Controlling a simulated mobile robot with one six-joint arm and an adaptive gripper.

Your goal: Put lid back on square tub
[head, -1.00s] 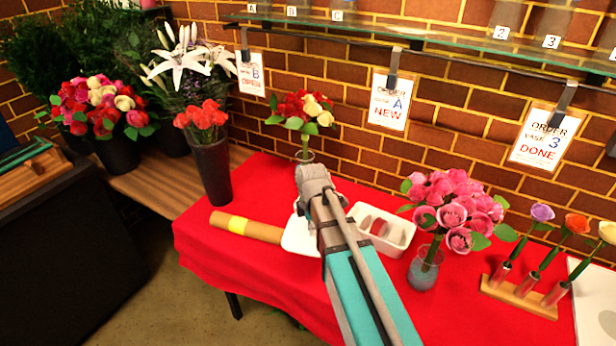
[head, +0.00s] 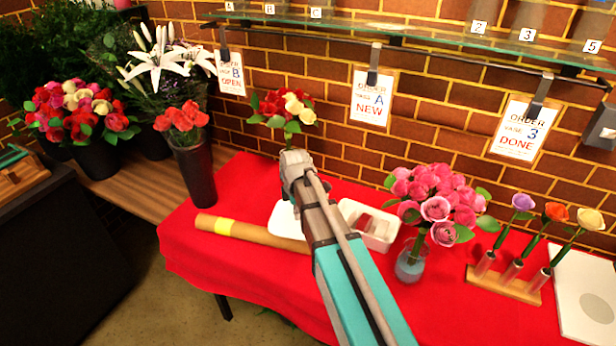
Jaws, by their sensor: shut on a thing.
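My arm reaches in from the lower right in the head view. It hides my gripper, so neither the jaws nor their hold can be seen. A flat white piece (head: 283,219) shows just left of the arm, partly covered by it. It looks like the lid, but I cannot tell for certain, nor whether it is raised or resting. An open white tub (head: 381,240) stands on the red cloth just right of the arm. A reddish-brown thing and pale things show inside it. The arm covers part of its left side.
A brown paper roll (head: 262,237) with a yellow band lies left of the arm. A vase of pink roses (head: 411,262) stands close right of the tub. A small red and cream bouquet (head: 284,110) stands behind. A wooden tube rack (head: 507,284) is farther right. The cloth's front (head: 262,273) is clear.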

